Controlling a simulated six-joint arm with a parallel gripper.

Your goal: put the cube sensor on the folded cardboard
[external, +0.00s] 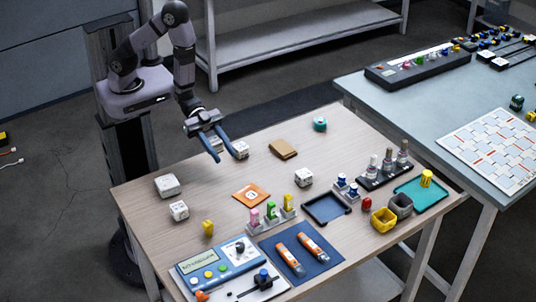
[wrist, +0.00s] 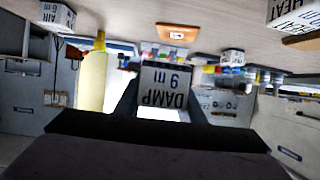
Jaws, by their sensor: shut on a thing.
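My gripper (external: 221,151) is shut on a white box-shaped sensor (external: 217,144), held between its blue fingers near the table's far left side. In the wrist view this sensor (wrist: 165,92) shows upside-down lettering, "DAMP" and "6 m", between the fingers. The folded cardboard (external: 283,148) is a brown flat piece lying on the table to the right of my gripper. In the wrist view its edge (wrist: 302,41) shows at the upper right. Another white cube (external: 241,149) stands between my gripper and the cardboard. The wrist view shows one marked "HEAT" (wrist: 290,12) near the cardboard.
More white boxes stand on the left (external: 168,185), nearer the front (external: 179,210) and mid-table (external: 303,177). An orange card (external: 251,195) lies mid-table. A blue tray (external: 327,208), blue mat (external: 300,252) and blue meter (external: 218,265) fill the front.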

